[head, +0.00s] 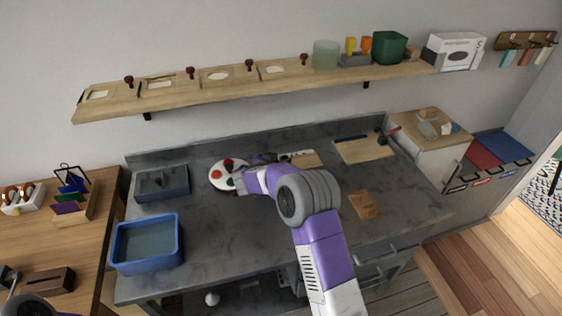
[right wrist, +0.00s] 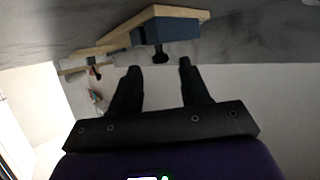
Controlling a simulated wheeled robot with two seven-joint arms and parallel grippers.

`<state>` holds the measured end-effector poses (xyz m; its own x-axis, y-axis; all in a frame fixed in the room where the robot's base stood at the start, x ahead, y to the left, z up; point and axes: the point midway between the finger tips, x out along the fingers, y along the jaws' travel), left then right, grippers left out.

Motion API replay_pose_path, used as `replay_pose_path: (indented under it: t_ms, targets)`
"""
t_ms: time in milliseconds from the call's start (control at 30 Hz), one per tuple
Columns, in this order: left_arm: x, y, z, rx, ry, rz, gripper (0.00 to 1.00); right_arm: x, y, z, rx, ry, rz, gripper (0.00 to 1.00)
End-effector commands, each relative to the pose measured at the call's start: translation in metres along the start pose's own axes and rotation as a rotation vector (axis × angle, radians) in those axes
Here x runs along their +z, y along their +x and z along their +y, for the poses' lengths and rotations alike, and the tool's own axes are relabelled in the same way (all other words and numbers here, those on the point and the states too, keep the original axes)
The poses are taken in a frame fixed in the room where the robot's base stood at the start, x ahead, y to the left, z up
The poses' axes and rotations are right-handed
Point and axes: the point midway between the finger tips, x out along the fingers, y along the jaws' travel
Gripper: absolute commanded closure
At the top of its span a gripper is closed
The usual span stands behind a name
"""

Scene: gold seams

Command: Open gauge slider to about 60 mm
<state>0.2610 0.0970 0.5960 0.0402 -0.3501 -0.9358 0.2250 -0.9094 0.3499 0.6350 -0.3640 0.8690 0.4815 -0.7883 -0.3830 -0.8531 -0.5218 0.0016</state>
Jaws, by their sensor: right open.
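The gauge appears to be the pale wooden board with a white strip (head: 303,158) on the grey counter, partly hidden behind my right arm in the head view. In the right wrist view a wooden board (right wrist: 115,33) carries a blue-grey block (right wrist: 166,29), which looks like the slider, with a black knob (right wrist: 160,54) on it. My right gripper (right wrist: 157,66) is open. The knob shows between its two fingertips in the picture; I cannot tell whether they touch it. In the head view the right gripper (head: 262,159) is small and dark. My left gripper is not clearly visible.
A blue basin (head: 147,243) and a grey tray (head: 161,184) stand at the left. A wooden board (head: 364,149) and a small wooden piece (head: 365,205) lie at the right. A shelf (head: 215,94) runs above.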

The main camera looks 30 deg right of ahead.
Motion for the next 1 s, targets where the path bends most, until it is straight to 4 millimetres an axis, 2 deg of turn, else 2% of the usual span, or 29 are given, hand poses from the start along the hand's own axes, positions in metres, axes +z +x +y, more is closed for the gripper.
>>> replay_pose_path:
  t_ms: [167,467,767,1000]
  targets:
    - [0.0,0.006,-0.002,0.0,0.0,0.0,0.57,0.001,0.017,0.0,0.0,0.001,0.0,0.54]
    - [-0.001,0.006,-0.002,0.0,0.0,0.0,0.57,-0.001,0.019,0.0,-0.001,0.0,0.0,0.54]
    - [-0.001,0.006,-0.002,0.0,0.0,0.0,0.57,0.0,0.019,0.0,-0.001,0.001,0.0,0.99]
    - [0.0,0.006,-0.002,0.0,0.0,0.0,0.57,0.0,0.019,0.0,-0.001,0.001,0.0,1.0]
